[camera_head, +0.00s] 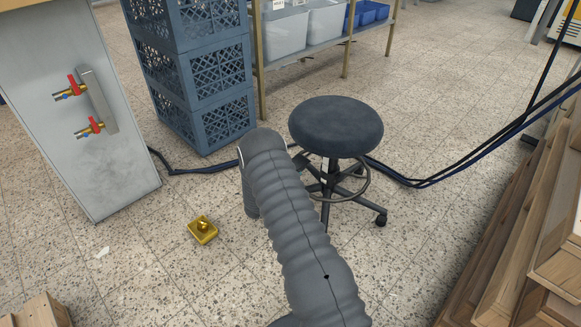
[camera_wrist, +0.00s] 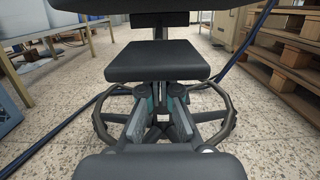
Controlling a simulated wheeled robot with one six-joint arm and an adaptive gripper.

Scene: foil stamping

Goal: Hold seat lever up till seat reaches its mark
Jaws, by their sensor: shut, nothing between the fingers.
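The stool's round dark seat (camera_head: 336,126) stands at the middle right in the head view. In the wrist view its dark underside (camera_wrist: 110,10) crosses the top edge. A flat dark plate (camera_wrist: 158,60), apparently the seat lever's paddle, sticks out below the seat towards the wrist camera. My gripper (camera_wrist: 159,92) is shut and empty, with its fingertips just below this plate; I cannot tell whether they touch it. In the head view my gripper (camera_head: 302,160) is under the seat's left edge, partly hidden by my arm. I cannot make out the seat's mark.
The stool's foot ring (camera_wrist: 228,112) surrounds the space beside my fingers. Blue crates (camera_head: 200,75) stand behind left, wooden pallets (camera_head: 535,215) at right. Dark hoses (camera_head: 415,183) run across the floor behind the stool. A brass block (camera_head: 203,231) lies on the floor left of my arm.

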